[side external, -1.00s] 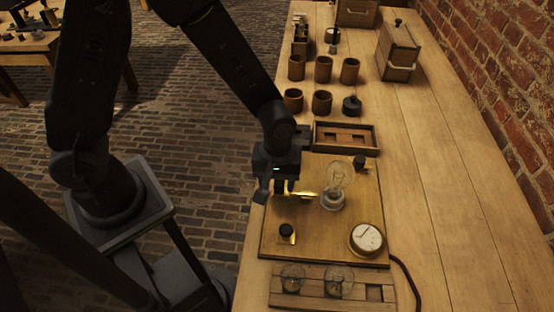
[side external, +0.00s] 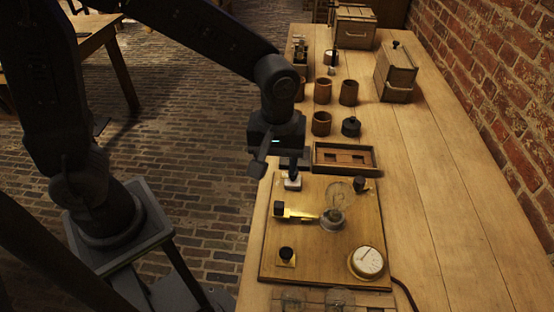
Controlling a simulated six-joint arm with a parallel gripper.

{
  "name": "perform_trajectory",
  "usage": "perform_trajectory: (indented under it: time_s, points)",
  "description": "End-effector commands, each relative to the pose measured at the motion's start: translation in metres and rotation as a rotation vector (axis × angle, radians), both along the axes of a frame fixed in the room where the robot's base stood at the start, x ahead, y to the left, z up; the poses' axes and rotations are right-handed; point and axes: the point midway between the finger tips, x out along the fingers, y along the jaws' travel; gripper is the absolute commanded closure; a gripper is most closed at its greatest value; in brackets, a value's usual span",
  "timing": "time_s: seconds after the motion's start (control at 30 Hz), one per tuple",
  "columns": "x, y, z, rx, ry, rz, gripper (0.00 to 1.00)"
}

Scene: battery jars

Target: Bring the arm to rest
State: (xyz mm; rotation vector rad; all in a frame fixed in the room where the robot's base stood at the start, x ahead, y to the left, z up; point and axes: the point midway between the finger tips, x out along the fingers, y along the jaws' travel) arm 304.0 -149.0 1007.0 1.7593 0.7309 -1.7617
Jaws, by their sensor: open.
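My gripper (side external: 275,170) hangs above the far left corner of the wooden board (side external: 312,246), with its fingers apart. I see nothing held between them. A small pale block with a dark upper part (side external: 292,184) shows just under the right finger; I cannot tell whether they touch. On the board, a black knob (side external: 279,209) stands at the left end of a brass strip (side external: 302,215) that runs toward a clear bulb (side external: 338,194). A round dial (side external: 367,262) sits at the near right, and another black knob (side external: 286,254) at the near left.
A wooden tray (side external: 344,170) lies right of my gripper, behind the board. Several brown jars (side external: 321,123), a black capped jar (side external: 351,127) and wooden boxes (side external: 397,72) stand farther back. The table's right side (side external: 450,230) is clear up to the brick wall (side external: 500,85).

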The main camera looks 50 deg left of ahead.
Motion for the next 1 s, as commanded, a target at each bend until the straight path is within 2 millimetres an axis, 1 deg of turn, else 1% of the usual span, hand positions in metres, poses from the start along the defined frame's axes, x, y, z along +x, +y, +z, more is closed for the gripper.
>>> perform_trajectory:
  time_s: [0.13,0.23,0.37,0.4,0.5,0.6,0.7,0.8,0.9,1.0]
  points:
    - [0.0,0.002,0.003,-0.002,-0.008,-0.008,0.49]
    - [-0.004,0.01,0.016,-0.011,-0.041,-0.054,0.49]
    - [-0.017,0.032,0.048,-0.019,-0.131,-0.182,0.49]
    - [-0.023,0.039,0.058,-0.016,-0.165,-0.234,0.49]
    - [-0.04,0.058,0.08,0.006,-0.249,-0.363,0.49]
    - [-0.059,0.074,0.096,0.046,-0.328,-0.489,0.49]
    - [-0.077,0.086,0.107,0.095,-0.391,-0.601,0.49]
    - [-0.089,0.094,0.113,0.142,-0.435,-0.685,0.49]
    - [-0.097,0.098,0.115,0.175,-0.458,-0.739,0.49]
    - [-0.101,0.1,0.115,0.19,-0.467,-0.765,0.49]
